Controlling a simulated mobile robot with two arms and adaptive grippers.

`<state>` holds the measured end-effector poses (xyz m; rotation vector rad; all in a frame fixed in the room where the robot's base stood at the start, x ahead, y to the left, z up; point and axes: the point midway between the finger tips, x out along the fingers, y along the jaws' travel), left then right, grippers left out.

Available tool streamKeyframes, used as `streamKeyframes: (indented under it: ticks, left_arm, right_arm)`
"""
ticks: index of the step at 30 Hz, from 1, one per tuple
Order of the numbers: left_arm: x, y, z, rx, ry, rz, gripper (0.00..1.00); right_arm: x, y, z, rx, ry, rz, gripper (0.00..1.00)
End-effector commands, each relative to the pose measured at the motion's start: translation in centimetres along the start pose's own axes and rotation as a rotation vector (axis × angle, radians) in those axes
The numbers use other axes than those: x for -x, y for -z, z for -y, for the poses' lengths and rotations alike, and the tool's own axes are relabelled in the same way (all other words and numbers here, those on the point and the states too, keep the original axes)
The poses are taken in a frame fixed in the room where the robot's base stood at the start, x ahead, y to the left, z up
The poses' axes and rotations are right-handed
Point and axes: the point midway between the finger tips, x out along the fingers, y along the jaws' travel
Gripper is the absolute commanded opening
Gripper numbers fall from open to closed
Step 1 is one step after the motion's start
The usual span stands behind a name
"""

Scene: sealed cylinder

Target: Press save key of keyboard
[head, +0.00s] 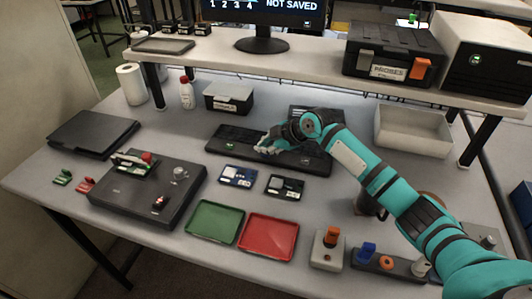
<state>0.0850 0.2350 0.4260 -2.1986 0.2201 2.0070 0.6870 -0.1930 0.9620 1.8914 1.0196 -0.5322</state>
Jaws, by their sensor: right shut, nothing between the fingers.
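A long dark keyboard (222,143) lies on the middle of the table. A small green mark (230,147) shows on its left part. My right gripper (262,146) is shut and empty, over the middle of the keyboard. Its arm comes in from the lower right and hides part of the right side of the keyboard. I cannot tell whether the fingertips touch a key. The monitor (262,10) on the shelf reads "NOT SAVED" beside the numbers 1 to 4. My left gripper is not in view.
Two small dark devices (237,176) lie in front of the keyboard. A green tray (215,222) and a red tray (268,236) sit nearer the front edge. A dark case (120,200) is at left. A grey bin (412,130) stands at back right, under the shelf.

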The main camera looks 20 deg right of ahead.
Motion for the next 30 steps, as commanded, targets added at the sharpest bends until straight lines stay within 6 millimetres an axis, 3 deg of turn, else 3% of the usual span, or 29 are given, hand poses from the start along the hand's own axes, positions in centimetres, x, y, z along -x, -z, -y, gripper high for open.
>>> streamKeyframes:
  ticks: [30]
  left_arm:
    - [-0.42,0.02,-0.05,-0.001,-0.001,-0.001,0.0]
  right_arm:
    - [-0.58,-0.42,0.44,0.0,0.001,0.0,0.0]
